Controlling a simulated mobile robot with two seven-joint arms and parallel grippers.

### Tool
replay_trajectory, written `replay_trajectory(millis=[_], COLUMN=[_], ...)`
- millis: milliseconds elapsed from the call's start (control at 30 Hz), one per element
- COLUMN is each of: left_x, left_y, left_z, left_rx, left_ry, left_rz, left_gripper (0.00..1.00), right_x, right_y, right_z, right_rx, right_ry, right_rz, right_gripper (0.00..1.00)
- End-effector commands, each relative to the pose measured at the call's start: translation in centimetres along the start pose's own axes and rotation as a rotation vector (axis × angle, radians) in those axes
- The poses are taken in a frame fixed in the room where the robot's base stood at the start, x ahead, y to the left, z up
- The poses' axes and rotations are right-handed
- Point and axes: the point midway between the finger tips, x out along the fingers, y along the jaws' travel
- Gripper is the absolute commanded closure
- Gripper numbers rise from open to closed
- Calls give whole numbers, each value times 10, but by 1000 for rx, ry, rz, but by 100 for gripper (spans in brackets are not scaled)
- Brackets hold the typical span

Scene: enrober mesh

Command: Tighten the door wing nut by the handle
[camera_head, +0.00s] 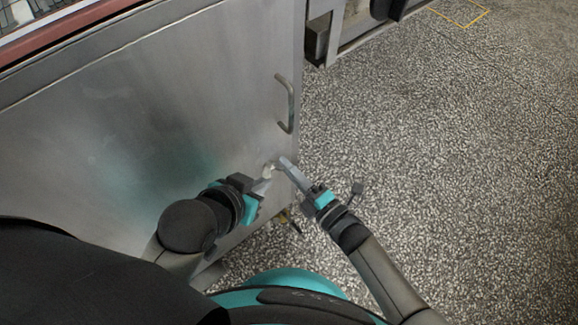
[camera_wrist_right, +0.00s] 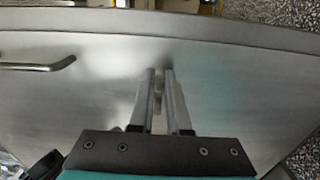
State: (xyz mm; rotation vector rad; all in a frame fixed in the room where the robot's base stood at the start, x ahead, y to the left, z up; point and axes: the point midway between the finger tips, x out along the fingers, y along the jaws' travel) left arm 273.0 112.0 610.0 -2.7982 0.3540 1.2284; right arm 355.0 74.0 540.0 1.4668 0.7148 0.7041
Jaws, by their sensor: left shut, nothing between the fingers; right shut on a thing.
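The door (camera_head: 150,120) is a large brushed-metal panel. Its bent bar handle (camera_head: 290,103) is near the door's right edge and also shows in the right wrist view (camera_wrist_right: 40,65). My right gripper (camera_head: 284,163) is at the door below the handle, close to the right edge. In the right wrist view its two fingers (camera_wrist_right: 164,100) are nearly parallel with a narrow gap, shut on the wing nut, which is mostly hidden between them. My left gripper (camera_head: 264,184) is shut and empty, just below and left of the right fingertips, close to the door face.
Speckled floor (camera_head: 430,150) lies open to the right of the door. A metal frame (camera_head: 335,35) stands beyond the door's far right corner.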

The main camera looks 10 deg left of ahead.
Motion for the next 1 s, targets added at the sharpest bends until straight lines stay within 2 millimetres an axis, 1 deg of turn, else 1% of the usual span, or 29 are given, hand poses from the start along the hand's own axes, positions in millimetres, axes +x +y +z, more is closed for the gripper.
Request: replay_trajectory(millis=[33, 200, 233, 400, 500, 767, 867, 1000], left_x=[0, 0, 0, 0, 0, -1, -3, -10], left_y=[0, 0, 0, 0, 0, 0, -1, -8], left_z=[0, 0, 0, 0, 0, 0, 2, 5], left_rx=[0, 1, 1, 1, 1, 1, 1, 1], left_ry=[0, 0, 0, 0, 0, -1, -16, -78], left_rz=[0, 1, 1, 1, 1, 0, -3, -23], left_gripper=[100, 100, 100, 100, 100, 100, 100, 100], right_x=[-2, -2, -2, -1, -1, -1, -4, -16], right_y=[-4, -4, -3, -2, -2, 0, 0, 0], right_z=[2, 2, 2, 1, 0, 0, 0, 0], right_rx=[1, 1, 1, 0, 0, -1, -1, 0], right_ry=[-6, -5, -5, -3, -2, 0, 0, 0], right_rz=[-11, -10, -10, -7, -5, -1, -2, -3], right_gripper=[100, 100, 83, 64, 55, 55, 55, 55])
